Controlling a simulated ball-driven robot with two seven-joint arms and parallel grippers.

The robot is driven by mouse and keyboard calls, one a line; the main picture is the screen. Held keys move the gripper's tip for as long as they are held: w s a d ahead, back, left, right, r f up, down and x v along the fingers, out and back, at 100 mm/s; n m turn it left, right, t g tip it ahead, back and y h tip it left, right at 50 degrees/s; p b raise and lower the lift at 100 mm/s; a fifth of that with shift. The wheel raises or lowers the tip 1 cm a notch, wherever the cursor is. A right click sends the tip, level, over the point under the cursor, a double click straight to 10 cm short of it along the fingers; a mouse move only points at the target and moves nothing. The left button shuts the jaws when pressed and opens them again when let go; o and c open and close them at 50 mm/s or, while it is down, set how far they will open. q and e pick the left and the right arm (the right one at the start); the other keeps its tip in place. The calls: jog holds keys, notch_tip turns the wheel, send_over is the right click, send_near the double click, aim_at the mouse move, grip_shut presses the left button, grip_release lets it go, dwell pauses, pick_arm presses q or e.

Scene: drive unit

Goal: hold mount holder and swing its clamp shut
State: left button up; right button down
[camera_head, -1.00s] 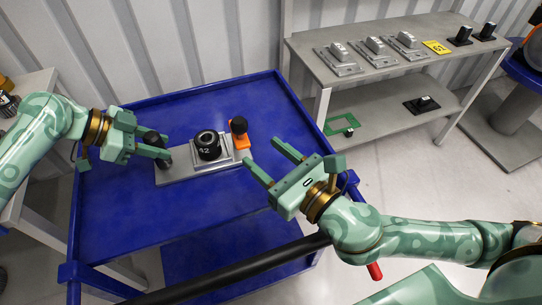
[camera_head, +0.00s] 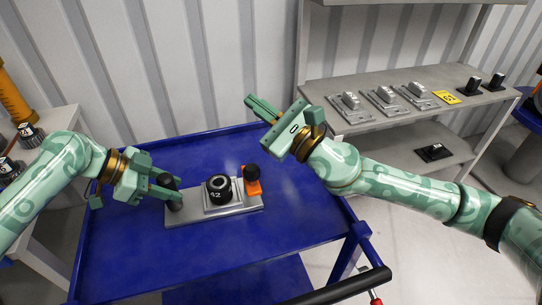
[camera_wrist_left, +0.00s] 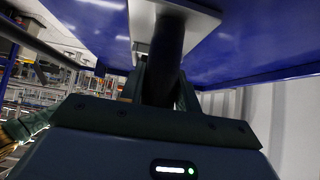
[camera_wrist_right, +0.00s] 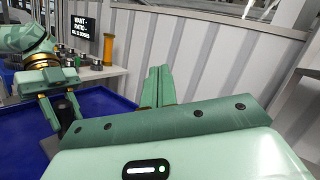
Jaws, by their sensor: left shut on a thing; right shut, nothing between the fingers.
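The mount holder (camera_head: 190,217) is a grey plate on the blue cart top. A black round unit marked 42 (camera_head: 218,189) sits on its stepped middle block. At its right end is an orange clamp (camera_head: 254,188) with a black knob (camera_head: 251,172); I cannot tell whether the clamp is fully shut. My left gripper (camera_head: 170,189) is shut on the black upright handle at the holder's left end. The handle (camera_wrist_left: 168,50) shows between the fingers in the left wrist view. My right gripper (camera_head: 262,108) is shut and empty, raised beyond the holder, clear of the clamp.
The blue cart top (camera_head: 130,250) is bare around the holder. A grey shelf (camera_head: 400,115) at the right carries several grey mounts, a yellow tag (camera_head: 446,97) and black parts. A side table (camera_head: 62,118) stands at the left. A corrugated wall is behind.

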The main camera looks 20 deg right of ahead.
jog(key=w+d+f+n+g, duration=0.2)
jog(key=w+d+n+g, duration=0.4)
jog(key=w+n+g, duration=0.3)
jog(key=s+d+f+m+g, duration=0.1)
jog(key=s+d+f+g, duration=0.3)
jog(key=d+g, duration=0.2)
jog(key=g, duration=0.6)
send_near(250, 171)
notch_tip(250, 171, down, 6)
jog(key=a, duration=0.3)
jog(key=shift+s+r+n+y, duration=0.15)
jog(key=shift+n+y, duration=0.15)
jog(key=shift+t, duration=0.4)
